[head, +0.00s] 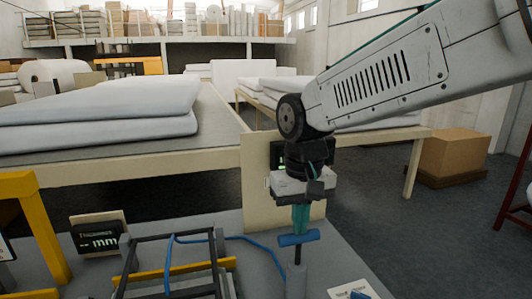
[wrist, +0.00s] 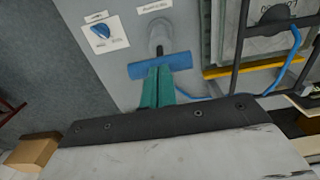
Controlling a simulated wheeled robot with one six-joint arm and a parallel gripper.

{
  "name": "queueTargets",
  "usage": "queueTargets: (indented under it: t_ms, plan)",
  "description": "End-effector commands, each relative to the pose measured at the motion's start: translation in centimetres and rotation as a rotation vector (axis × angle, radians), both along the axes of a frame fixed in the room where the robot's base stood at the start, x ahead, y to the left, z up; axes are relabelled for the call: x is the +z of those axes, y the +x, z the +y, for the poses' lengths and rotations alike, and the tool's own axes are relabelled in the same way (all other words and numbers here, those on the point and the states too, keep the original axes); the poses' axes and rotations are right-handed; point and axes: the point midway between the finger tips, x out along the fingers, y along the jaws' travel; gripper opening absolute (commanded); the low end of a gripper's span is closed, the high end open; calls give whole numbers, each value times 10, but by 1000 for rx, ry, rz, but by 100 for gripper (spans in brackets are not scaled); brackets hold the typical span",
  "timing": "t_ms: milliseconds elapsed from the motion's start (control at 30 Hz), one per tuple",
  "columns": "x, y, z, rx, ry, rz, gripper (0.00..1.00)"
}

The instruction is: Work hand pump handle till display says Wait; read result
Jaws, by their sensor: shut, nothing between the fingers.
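The blue T-shaped pump handle (head: 291,240) sits on a dark rod above a grey pump body (head: 296,284). It also shows in the wrist view (wrist: 176,68), lying crosswise just past my fingertips. My gripper (head: 301,231) points down with its teal fingers together and empty, its tips right at the top of the handle; I cannot tell whether they touch it. The fingers show in the wrist view too (wrist: 157,72). A dark display (head: 277,151) with green text on an upright board is mostly hidden behind my arm, so its words cannot be read.
A second display (head: 97,240), labelled thickness, reads "-- mm". A black frame with a yellow bar (head: 172,272) and blue hose stands left of the pump. A blue knob (wrist: 101,31) sits on a white plate. Tables with white wadding (head: 100,110) stand behind.

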Motion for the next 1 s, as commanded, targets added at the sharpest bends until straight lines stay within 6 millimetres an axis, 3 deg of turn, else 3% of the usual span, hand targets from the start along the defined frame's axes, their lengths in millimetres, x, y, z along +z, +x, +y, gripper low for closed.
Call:
queueTargets:
  t_ms: [633, 1000]
  plan:
    - [-40, 0, 0, 0, -2, 4, 0]
    - [-32, 0, 0, 0, 0, 1, 0]
